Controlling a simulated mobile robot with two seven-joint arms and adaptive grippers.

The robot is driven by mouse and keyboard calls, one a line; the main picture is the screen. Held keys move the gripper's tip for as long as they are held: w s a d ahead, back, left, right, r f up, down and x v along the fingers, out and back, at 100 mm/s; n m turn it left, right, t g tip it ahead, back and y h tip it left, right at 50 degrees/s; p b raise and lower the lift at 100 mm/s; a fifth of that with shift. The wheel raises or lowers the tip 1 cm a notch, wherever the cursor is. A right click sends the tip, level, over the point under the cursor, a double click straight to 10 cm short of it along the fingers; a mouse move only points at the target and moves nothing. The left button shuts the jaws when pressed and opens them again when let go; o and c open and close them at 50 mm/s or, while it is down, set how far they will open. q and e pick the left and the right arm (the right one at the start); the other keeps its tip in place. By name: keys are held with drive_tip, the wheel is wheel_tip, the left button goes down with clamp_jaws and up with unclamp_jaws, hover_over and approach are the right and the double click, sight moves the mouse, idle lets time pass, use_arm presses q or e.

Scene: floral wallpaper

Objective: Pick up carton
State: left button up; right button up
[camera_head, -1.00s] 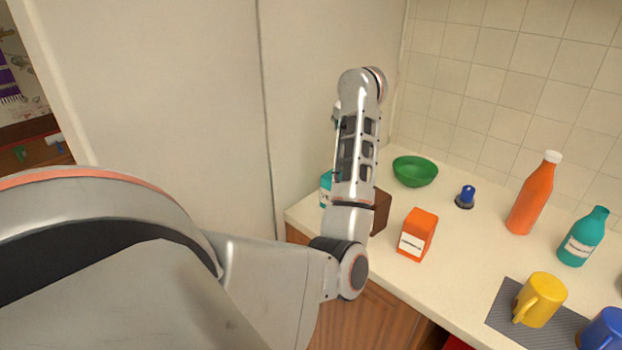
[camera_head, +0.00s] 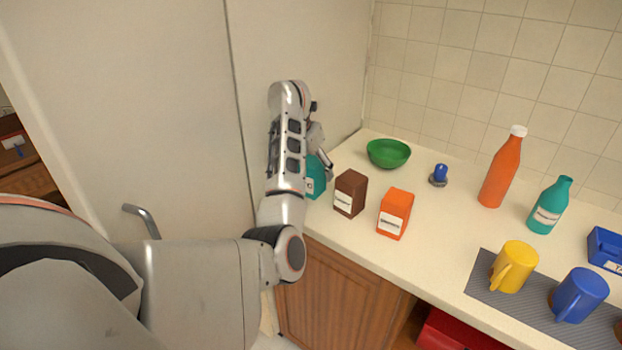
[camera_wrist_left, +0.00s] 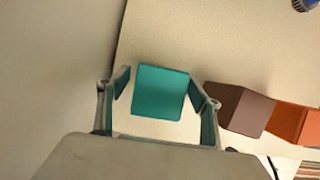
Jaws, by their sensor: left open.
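Three cartons stand in a row near the left end of the counter. They are a teal carton (camera_head: 316,180), a brown carton (camera_head: 350,193) and an orange carton (camera_head: 395,213). My left gripper (camera_head: 323,155) is by the teal carton, which my arm partly hides in the head view. In the left wrist view my left gripper (camera_wrist_left: 161,98) is open, with one finger on each side of the teal carton (camera_wrist_left: 160,92). Narrow gaps show there between the fingers and the carton. The brown carton (camera_wrist_left: 240,109) is close to the right finger. My right gripper is not in view.
A green bowl (camera_head: 388,154) and a small blue-topped item (camera_head: 439,175) stand behind the cartons. An orange bottle (camera_head: 502,170), a teal bottle (camera_head: 548,207), a yellow mug (camera_head: 513,267) and a blue mug (camera_head: 579,294) are further right. A tall pale panel (camera_head: 295,45) borders the counter's left end.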

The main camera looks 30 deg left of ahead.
use_arm(q)
drive_tip(key=shift+x, duration=1.5)
drive_tip(key=shift+r, duration=0.1)
drive_tip(key=c, duration=1.4)
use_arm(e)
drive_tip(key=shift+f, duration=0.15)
use_arm(q)
drive_tip(key=shift+c, duration=0.2)
drive_tip(key=shift+r, duration=0.1)
wheel_tip(320, 180, up, 10)
drive_tip(key=shift+a+r+p, duration=0.1)
drive_tip(key=shift+p, duration=0.3)
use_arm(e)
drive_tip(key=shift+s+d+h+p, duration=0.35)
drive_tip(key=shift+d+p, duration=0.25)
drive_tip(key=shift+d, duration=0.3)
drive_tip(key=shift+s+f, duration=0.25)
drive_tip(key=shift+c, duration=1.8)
use_arm(q)
wheel_tip(320, 180, up, 9)
drive_tip(key=shift+r, duration=0.25)
